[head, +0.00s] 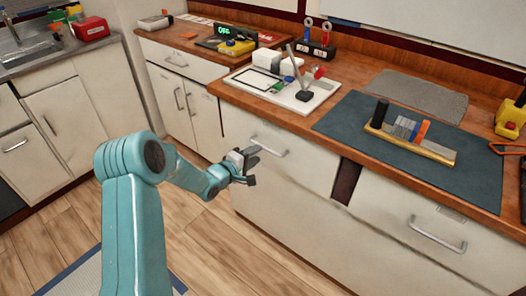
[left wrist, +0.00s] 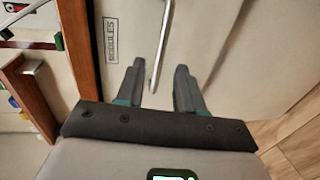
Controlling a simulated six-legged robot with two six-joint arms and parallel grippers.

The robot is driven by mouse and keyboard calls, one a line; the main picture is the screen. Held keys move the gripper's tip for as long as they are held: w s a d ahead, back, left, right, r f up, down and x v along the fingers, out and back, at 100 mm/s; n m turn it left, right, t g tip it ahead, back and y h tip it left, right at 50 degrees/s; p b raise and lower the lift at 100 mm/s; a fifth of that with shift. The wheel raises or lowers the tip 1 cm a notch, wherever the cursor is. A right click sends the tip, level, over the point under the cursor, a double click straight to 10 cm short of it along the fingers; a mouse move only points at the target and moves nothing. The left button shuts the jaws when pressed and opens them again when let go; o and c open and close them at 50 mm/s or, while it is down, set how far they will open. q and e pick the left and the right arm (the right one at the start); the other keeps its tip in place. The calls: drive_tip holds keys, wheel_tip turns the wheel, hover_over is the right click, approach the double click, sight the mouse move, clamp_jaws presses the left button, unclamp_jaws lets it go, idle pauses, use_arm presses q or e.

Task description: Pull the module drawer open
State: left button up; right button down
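The module drawer (head: 300,170) is a pale front under the wooden counter, with a metal bar handle (head: 270,149). It looks closed in the head view. A "MODULES" label (left wrist: 111,40) shows on the front in the left wrist view. My left gripper (head: 249,157) is at the left part of the handle. In the left wrist view my left gripper (left wrist: 157,75) has its two fingers apart, with the handle (left wrist: 162,45) running between them. I see a gap on each side of the bar, wider toward the right finger. My right gripper is not in view.
On the counter (head: 225,92) above are a white tray (head: 252,82) with tools and a dark mat (head: 340,125) bearing a strip of modules (head: 410,138). Another handled drawer (head: 400,210) is at the right. The wooden floor (head: 200,255) in front is clear.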

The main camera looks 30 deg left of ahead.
use_arm(q)
drive_tip(key=x, duration=0.5)
drive_tip(key=shift+d, duration=0.1)
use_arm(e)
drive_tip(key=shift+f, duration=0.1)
use_arm(q)
drive_tip(key=shift+c, duration=0.3)
clamp_jaws()
drive_tip(key=shift+s+f, duration=0.1)
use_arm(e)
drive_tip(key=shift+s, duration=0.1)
